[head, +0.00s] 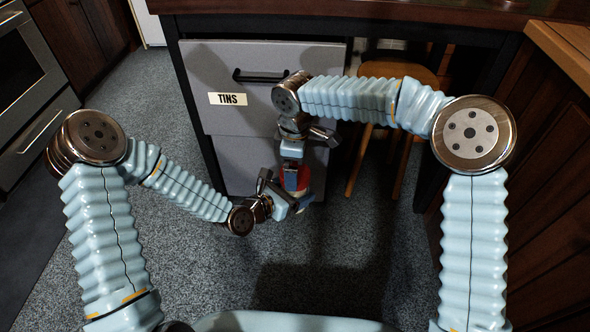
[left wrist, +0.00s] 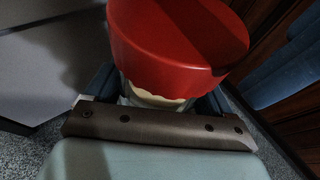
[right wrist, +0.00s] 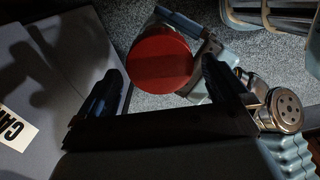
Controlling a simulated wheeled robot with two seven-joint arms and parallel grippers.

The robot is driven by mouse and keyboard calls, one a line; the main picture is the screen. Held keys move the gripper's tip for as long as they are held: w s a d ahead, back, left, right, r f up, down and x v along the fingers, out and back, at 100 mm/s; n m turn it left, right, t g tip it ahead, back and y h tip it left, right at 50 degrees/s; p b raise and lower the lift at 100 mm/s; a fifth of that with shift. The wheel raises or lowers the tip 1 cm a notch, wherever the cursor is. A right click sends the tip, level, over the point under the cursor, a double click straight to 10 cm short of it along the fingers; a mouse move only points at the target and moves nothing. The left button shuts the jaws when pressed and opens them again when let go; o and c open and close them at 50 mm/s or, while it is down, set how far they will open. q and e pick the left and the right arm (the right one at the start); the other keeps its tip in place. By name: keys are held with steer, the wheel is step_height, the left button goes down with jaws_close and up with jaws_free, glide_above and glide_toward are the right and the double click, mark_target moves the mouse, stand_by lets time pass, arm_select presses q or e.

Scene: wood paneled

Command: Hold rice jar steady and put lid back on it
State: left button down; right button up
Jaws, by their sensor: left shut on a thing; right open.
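The rice jar (left wrist: 152,97) is mostly hidden. A pale band of it shows below the red lid (left wrist: 180,40) in the left wrist view. The lid sits over the jar's top; I cannot tell whether it is fully seated. In the head view the lid (head: 304,178) is partly covered by my right gripper. My left gripper (left wrist: 155,102) is shut on the jar, with a finger on each side below the lid. My right gripper (right wrist: 160,88) is open, with the lid (right wrist: 160,62) beyond and between its spread fingers, apparently not touching it.
A wooden stool (head: 400,75) is under the counter to the right. An oven (head: 30,85) is at far left. Speckled grey floor (head: 190,260) lies open below.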

step_height(320, 180, up, 2)
steer(key=shift+r, duration=0.1)
steer(key=n, duration=0.1)
steer(key=r+n, duration=0.1)
steer(key=n, duration=0.3)
steer(key=shift+a+r, duration=0.1)
steer(key=shift+r, duration=0.2)
steer(key=n, duration=0.1)
steer(key=r+n, duration=0.1)
steer(key=n, duration=0.3)
steer(key=shift+r, duration=0.4)
steer(key=shift+f, duration=4)
steer(key=shift+c, duration=0.2)
